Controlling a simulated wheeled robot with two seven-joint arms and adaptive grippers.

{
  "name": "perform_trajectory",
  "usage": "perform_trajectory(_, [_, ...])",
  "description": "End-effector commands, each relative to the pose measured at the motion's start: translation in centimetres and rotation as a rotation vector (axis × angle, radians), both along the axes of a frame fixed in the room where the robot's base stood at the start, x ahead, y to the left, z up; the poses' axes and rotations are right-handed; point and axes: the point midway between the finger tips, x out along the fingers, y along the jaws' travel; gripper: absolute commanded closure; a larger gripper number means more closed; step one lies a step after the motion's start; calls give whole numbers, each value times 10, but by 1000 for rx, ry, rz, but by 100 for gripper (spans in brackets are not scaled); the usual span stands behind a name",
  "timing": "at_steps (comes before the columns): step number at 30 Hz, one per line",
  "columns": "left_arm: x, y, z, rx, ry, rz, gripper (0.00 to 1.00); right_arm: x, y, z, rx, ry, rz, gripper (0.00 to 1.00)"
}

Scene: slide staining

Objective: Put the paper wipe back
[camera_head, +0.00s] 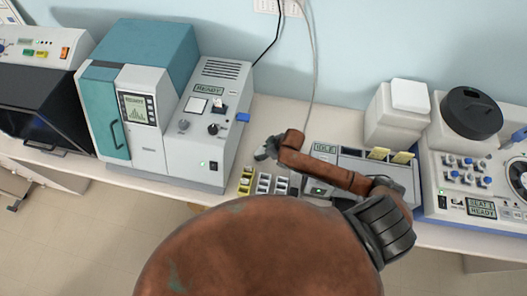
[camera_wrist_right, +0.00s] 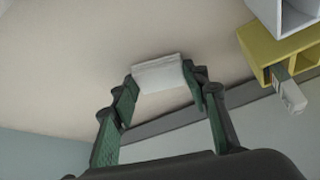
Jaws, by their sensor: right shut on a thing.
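My right gripper (camera_head: 267,149) is above the bench, in front of the grey and teal machine's right side. In the right wrist view its green fingers (camera_wrist_right: 161,84) are closed on a small white folded piece, the paper wipe (camera_wrist_right: 158,74). The wipe sits between the fingertips over the plain bench top. In the head view the gripper is small and the wipe is hard to make out. My left gripper is not in view.
A yellow rack (camera_head: 247,181) and white racks (camera_head: 264,183) stand on the bench just below the gripper; the yellow rack (camera_wrist_right: 262,52) also shows in the wrist view. A grey machine labelled IDLE (camera_head: 350,163) is partly behind my arm. Bare bench (camera_head: 282,112) lies behind.

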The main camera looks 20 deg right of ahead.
Motion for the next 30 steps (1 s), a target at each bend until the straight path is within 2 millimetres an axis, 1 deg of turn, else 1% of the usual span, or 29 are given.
perform_trajectory(5, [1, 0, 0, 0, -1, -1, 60, 0, 0, -1, 0, 0, 0, 77])
perform_trajectory(6, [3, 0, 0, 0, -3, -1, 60, 0, 0, -2, 0, 0, 0, 57])
perform_trajectory(13, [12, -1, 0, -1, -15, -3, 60, 0, 0, -1, 0, 0, 0, 42])
perform_trajectory(23, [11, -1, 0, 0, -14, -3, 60, 0, 0, 1, 0, -1, 0, 40])
perform_trajectory(26, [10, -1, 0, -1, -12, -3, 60, -3, -3, 9, -1, -3, 0, 40])
perform_trajectory(30, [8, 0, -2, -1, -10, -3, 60, -15, -9, 29, -1, -2, 1, 40])
